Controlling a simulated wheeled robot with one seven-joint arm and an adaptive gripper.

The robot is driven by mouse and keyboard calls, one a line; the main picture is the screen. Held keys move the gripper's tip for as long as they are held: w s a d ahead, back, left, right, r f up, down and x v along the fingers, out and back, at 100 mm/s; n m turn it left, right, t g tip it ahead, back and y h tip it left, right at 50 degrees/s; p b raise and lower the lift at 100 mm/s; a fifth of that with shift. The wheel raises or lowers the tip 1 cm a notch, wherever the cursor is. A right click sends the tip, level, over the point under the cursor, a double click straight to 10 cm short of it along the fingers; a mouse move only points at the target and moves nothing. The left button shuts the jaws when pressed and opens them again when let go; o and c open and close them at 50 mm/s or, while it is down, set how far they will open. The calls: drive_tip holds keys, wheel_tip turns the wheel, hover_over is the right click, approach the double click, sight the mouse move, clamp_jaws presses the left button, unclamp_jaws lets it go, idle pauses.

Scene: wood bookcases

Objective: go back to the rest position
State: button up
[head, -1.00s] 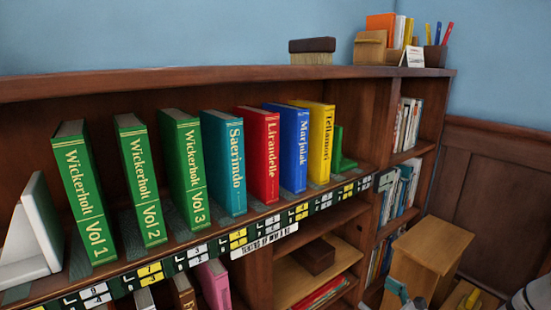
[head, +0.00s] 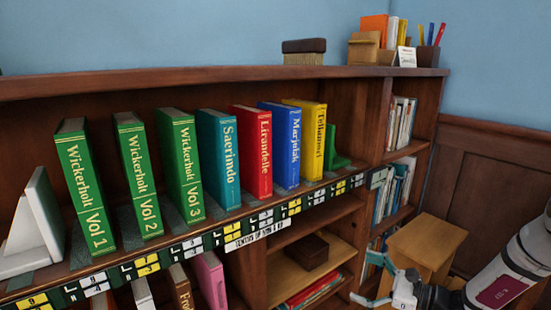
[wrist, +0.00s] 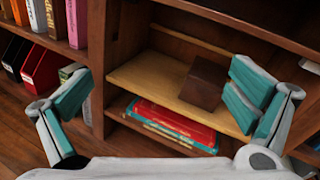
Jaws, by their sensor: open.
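My gripper (wrist: 158,105) is open and empty in the wrist view, its teal-padded fingers spread wide in front of the lower shelves. In the head view only part of my gripper (head: 385,290) and the arm show at the lower right, below the book row and apart from it. On the upper shelf stand three green Wickerholt volumes (head: 85,190), a teal Saerindo (head: 218,160), a red Lirandelle (head: 252,152), a blue Marjulak (head: 283,147) and a yellow Tellamori (head: 308,138). They sit between a white bookend (head: 35,230) and a green bookend (head: 335,150).
A dark wooden box (wrist: 205,82) rests on a lower shelf, above red books (wrist: 172,125). A wooden stool (head: 427,240) stands near my arm at the right. A side bookcase (head: 402,160) holds more books.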

drive_tip(key=s+a+r+n+g+h, duration=0.2)
drive_tip(key=s+a+r+n+g, duration=0.45)
drive_tip(key=s+r, duration=0.25)
drive_tip(key=s+a+r+n+g+h, duration=0.2)
drive_tip(key=s+a+r+n+g, duration=0.4)
drive_tip(key=s+r, duration=0.35)
drive_tip(key=s+d+r+n+t+h, duration=0.2)
drive_tip(key=s+d+n+h, duration=0.25)
drive_tip(key=s, duration=0.75)
drive_tip(key=s+d+r+n+t+h, duration=0.15)
drive_tip(key=s+d+n+h, duration=0.35)
drive_tip(key=s, duration=0.6)
wheel_tip(320, 180, up, 33)
drive_tip(key=t+p, duration=0.3)
drive_tip(key=p, duration=2.7)
drive_tip(key=shift+a+t+h+p, duration=0.3)
drive_tip(key=shift+a+h+p, duration=0.05)
